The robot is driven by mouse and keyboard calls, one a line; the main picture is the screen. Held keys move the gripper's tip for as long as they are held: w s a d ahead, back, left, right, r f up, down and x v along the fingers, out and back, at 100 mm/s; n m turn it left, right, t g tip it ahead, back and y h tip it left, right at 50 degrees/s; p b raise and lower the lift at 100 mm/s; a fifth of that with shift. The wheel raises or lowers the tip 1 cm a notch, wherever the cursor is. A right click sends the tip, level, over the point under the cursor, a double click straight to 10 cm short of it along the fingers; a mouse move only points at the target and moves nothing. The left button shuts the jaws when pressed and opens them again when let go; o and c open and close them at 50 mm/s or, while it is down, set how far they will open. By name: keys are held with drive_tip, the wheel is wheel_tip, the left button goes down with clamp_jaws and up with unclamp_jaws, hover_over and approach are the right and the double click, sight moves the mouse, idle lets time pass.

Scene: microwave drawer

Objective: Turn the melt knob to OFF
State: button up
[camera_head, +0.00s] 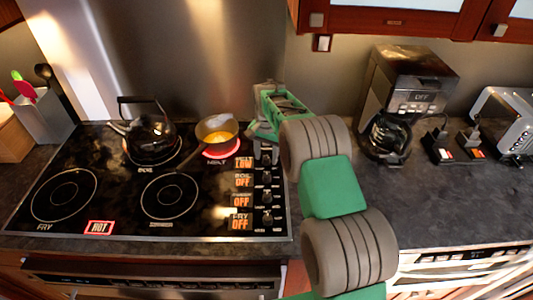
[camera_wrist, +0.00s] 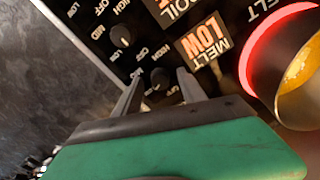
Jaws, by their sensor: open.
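The melt knob (camera_wrist: 160,79) is a small dark round knob with OFF lettering near it. In the wrist view it sits between the two fingertips of my gripper (camera_wrist: 161,76). The fingers are open, one on each side of the knob; I cannot tell whether either touches it. The melt display (camera_wrist: 203,42) reads LOW in orange, and it also reads LOW in the head view (camera_head: 244,162). In the head view my gripper (camera_head: 264,155) is over the top of the knob column and hides the melt knob.
The boil knob (camera_wrist: 121,37) is close to one finger. A pan (camera_head: 217,132) with yellow contents sits on the red-glowing melt burner (camera_head: 222,153). A black kettle (camera_head: 150,136) stands on the boil burner. A coffee machine (camera_head: 405,95) stands on the counter to the right.

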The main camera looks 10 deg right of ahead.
drive_tip(key=shift+f, duration=0.15)
clamp_jaws()
idle(0.4)
